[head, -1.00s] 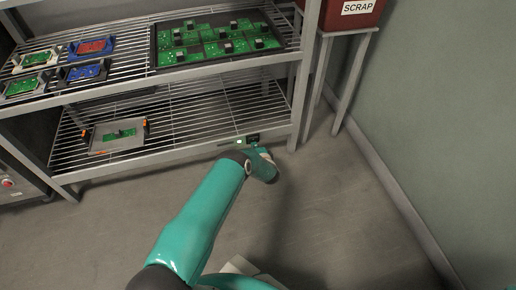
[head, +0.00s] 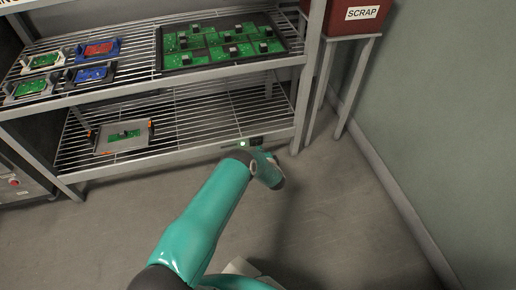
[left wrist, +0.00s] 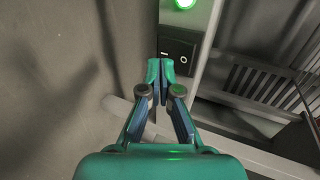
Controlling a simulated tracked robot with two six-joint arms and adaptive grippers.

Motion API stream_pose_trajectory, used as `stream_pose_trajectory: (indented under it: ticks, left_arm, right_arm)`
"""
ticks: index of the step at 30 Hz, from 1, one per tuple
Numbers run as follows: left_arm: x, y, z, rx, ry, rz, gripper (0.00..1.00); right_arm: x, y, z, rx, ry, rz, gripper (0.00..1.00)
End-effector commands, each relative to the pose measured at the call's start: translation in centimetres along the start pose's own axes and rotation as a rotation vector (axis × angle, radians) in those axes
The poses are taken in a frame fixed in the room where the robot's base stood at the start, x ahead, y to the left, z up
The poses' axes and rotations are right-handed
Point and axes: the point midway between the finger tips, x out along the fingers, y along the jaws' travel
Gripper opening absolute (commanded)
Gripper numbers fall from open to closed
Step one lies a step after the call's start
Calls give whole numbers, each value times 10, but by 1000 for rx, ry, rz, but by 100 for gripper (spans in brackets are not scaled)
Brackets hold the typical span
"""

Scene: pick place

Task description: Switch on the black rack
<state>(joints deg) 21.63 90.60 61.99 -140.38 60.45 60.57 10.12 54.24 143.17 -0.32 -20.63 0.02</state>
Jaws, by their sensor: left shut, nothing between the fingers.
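The wire-shelf rack (head: 200,100) looks grey in the head view, with two shelf levels showing. A black switch box (head: 257,141) is on its lower front rail, beside a lit green lamp (head: 242,144). In the left wrist view the switch box (left wrist: 178,47) shows a rocker marked with a circle, and the green lamp (left wrist: 184,4) glows above it. My left gripper (left wrist: 160,68) is shut and empty, its tips just below the box in that view; I cannot tell if they touch it. In the head view my wrist partly hides the fingers. My right gripper is not in view.
The upper shelf holds a black tray (head: 161,63) of green boards and several small board holders (head: 84,74). The lower shelf holds a grey fixture (head: 103,145). A red SCRAP bin (head: 341,25) stands right, near the wall. The floor (head: 340,220) is clear at right.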

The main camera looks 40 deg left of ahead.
Motion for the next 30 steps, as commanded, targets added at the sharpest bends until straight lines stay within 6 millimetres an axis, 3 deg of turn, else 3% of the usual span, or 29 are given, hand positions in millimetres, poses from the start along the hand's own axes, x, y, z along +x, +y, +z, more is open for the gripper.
stream_pose_trajectory:
  ticks: [3, 6, 15, 21, 30]
  left_arm:
    - [-20, 12, -8, 6, 8, 4, 0]
    - [-44, 12, -6, 7, 6, 5, 0]
    - [-100, 28, -10, 8, 13, 4, 0]
    - [-114, 33, -10, 7, 12, 2, 0]
    - [-115, 34, -10, 6, 12, 2, 0]
  right_arm:
    - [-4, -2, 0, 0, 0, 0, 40]
    - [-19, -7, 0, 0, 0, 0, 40]
    - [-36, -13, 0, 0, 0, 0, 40]
    - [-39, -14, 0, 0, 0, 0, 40]
    - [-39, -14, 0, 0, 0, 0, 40]
